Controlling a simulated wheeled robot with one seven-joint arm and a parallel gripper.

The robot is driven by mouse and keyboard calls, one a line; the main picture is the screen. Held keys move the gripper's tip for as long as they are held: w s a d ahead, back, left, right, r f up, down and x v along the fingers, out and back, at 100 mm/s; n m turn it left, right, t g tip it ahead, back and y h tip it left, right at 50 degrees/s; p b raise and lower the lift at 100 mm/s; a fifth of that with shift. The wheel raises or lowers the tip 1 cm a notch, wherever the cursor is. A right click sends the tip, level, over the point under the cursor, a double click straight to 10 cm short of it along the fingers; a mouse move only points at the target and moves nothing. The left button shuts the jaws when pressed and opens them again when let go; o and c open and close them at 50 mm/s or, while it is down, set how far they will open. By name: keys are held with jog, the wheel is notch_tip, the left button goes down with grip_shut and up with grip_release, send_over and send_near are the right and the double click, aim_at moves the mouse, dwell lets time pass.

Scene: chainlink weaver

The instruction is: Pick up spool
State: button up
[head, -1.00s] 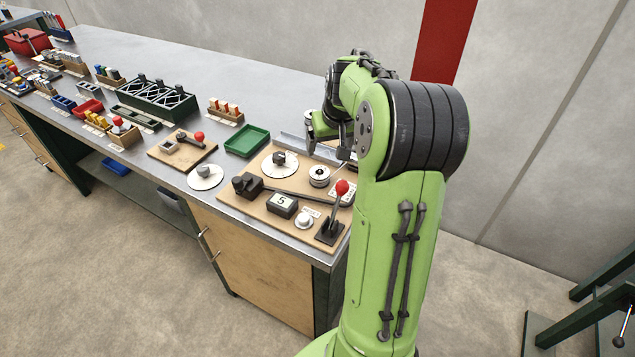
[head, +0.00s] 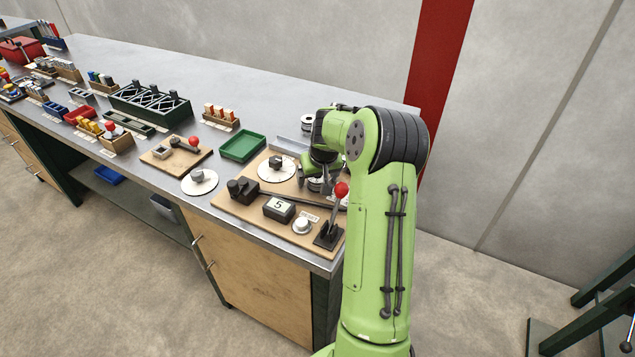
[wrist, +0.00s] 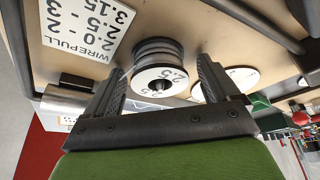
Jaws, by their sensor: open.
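The spool (wrist: 160,76) is a dark grooved reel with a white face marked 2.5. In the wrist view it sits on the wooden board, between the two black fingers of my gripper (wrist: 161,68). The fingers stand apart, with a visible gap on each side of the spool. In the head view my gripper (head: 318,176) is low over the board, and the spool (head: 314,186) is mostly hidden beneath it. I cannot tell how far down the fingers reach along it.
The board (head: 240,208) also carries a red-knobbed lever (head: 341,190), a white dial (head: 276,172), a counter box showing 5 (head: 279,208) and a white button (head: 301,226). A green tray (head: 243,146) lies behind. Another spool (head: 308,122) stands farther back. A WIREPULL label (wrist: 85,25) is nearby.

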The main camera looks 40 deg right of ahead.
jog(key=shift+c, duration=0.4)
jog(key=c, duration=1.2)
notch_tip(320, 180, up, 10)
jog(key=p, duration=0.2)
jog(key=shift+r+p, duration=0.1)
jog(key=shift+p, duration=0.2)
